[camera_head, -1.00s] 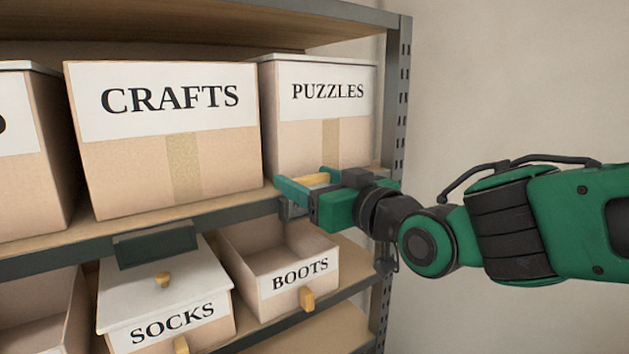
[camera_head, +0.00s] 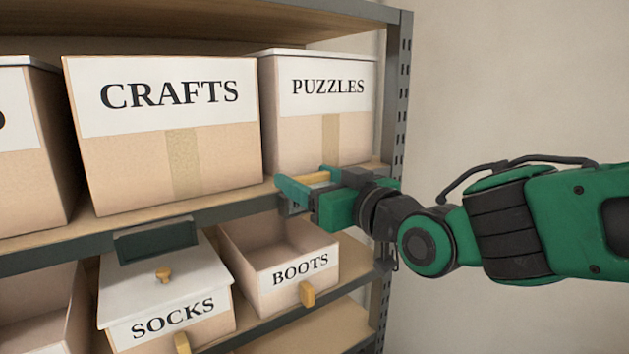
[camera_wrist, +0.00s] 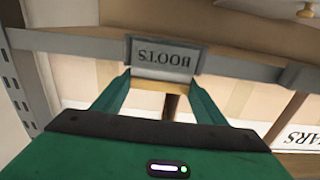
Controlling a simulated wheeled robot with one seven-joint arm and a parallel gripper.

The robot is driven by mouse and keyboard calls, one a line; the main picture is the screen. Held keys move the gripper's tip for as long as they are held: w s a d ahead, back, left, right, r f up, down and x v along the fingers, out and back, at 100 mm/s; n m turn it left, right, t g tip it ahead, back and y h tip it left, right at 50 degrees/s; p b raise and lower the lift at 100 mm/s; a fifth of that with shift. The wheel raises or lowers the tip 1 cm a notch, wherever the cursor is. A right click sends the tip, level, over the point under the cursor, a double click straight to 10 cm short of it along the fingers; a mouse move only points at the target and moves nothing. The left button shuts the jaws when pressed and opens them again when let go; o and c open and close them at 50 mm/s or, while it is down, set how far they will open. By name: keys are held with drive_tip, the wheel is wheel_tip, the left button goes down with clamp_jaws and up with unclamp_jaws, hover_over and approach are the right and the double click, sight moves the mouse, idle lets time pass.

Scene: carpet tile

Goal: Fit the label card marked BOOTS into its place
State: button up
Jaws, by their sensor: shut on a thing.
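The BOOTS label card (camera_wrist: 166,60) is upside down in the wrist view, a grey card with dark lettering. It lies within a dark frame on the grey shelf edge. I cannot tell whether it is fully seated. My gripper (camera_wrist: 160,88) is shut on the card's yellowish grip piece (camera_wrist: 150,84), with one green finger on each side. In the head view my gripper (camera_head: 287,188) is at the shelf edge below the PUZZLES box and hides the card's face.
An empty dark holder (camera_head: 155,241) is on the shelf edge to the left. An open BOOTS drawer (camera_head: 285,280) and a lidded SOCKS box (camera_head: 165,305) stand below. CRAFTS (camera_head: 165,130) and PUZZLES (camera_head: 322,105) boxes stand above. A shelf post (camera_head: 398,90) is at the right.

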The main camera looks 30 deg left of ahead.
drive_tip(key=o, duration=1.1)
drive_tip(key=shift+c, duration=0.2)
